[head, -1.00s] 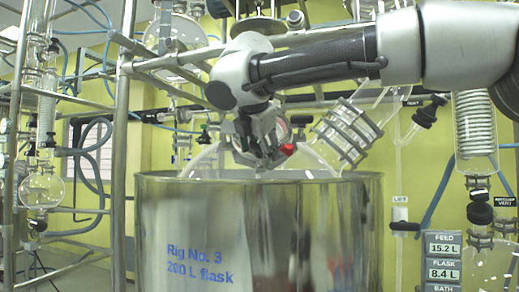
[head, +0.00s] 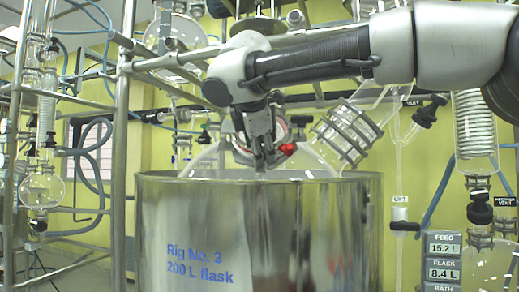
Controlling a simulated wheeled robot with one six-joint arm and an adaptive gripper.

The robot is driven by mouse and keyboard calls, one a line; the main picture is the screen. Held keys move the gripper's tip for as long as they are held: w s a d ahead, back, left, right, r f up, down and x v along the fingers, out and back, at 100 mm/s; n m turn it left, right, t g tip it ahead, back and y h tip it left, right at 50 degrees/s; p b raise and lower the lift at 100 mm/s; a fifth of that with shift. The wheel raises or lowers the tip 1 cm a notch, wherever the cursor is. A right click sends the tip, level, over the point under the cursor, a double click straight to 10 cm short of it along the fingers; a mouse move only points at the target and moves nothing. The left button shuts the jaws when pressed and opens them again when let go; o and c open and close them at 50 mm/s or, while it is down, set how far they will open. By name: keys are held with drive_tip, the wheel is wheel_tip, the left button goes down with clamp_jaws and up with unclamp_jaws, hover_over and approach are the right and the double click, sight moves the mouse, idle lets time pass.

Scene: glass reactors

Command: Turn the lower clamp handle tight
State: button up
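A small red knob (head: 288,148) shows just right of my gripper, above the rim of the steel vessel. It seems to belong to a clamp at the glass flask's neck. I cannot tell for sure that it is the lower clamp handle. My gripper (head: 261,160) points down in front of the flask neck, its fingers seen nearly edge-on. It hides much of the neck and whatever clamp part lies behind it. Whether the fingers are open or closed on a handle cannot be made out. The glass flask (head: 315,166) rises out of the vessel.
The steel vessel (head: 205,215) marked "Rig No. 3 200 L flask" fills the lower middle. A ribbed clamped glass neck (head: 346,133) slants close on the right. A metal upright (head: 120,150) stands left. Displays (head: 442,257) and a coil condenser (head: 474,120) are at right.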

drive_tip(key=shift+m, duration=1.8)
drive_tip(key=o, duration=1)
drive_tip(key=v, duration=1.2)
